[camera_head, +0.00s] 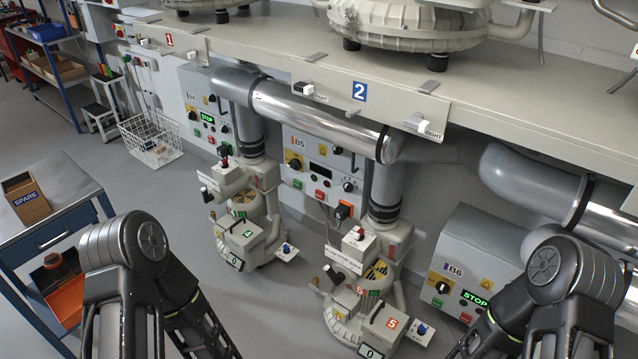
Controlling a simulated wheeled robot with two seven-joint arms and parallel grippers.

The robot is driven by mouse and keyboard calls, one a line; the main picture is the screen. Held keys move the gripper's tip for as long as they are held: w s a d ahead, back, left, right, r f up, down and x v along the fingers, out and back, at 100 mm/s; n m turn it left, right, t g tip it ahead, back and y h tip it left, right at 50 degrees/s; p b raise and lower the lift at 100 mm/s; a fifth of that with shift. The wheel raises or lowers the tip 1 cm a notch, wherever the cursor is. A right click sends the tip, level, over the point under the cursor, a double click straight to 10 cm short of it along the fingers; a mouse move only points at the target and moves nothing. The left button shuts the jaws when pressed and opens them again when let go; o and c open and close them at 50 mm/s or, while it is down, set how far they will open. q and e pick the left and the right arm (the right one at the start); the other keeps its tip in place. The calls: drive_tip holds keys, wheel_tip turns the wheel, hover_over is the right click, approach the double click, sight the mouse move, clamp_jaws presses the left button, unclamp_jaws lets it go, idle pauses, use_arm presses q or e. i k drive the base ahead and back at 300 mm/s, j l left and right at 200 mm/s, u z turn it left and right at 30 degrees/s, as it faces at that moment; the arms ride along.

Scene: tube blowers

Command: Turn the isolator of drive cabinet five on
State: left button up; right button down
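Drive cabinet B5 (325,176) is the grey box in the middle, on the wall under the bench, behind the fat silver pipe. A yellow plate with a dark rotary knob (294,161), which looks like its isolator, sits at its left side under the B5 label (298,142). The knob's angle is too small to tell. The cabinet's small display (322,150) looks dark. Red and green buttons and a dial are also on its front. My two arms come in at the lower left and lower right, well short of the cabinet; neither gripper shows.
Cabinet B4 (193,92) at left and cabinet B6 (462,262) at right show green STOP displays. A blower marked 5 (365,290) stands in front of B5, another to its left. A blue workbench (55,200) stands at left.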

sight(294, 162)
drive_tip(key=i+j+z, duration=0.15)
drive_tip(key=j, duration=0.25)
drive_tip(key=i+j+z, duration=0.15)
drive_tip(key=j, duration=0.3)
drive_tip(key=i+j+z, duration=0.2)
drive_tip(key=j, duration=0.3)
drive_tip(key=i+j+z, duration=0.15)
drive_tip(key=j, duration=0.3)
drive_tip(key=i+j+z, duration=0.15)
drive_tip(key=j, duration=0.35)
drive_tip(key=j+z, duration=0.15)
drive_tip(key=j, duration=0.35)
drive_tip(key=i, duration=0.5)
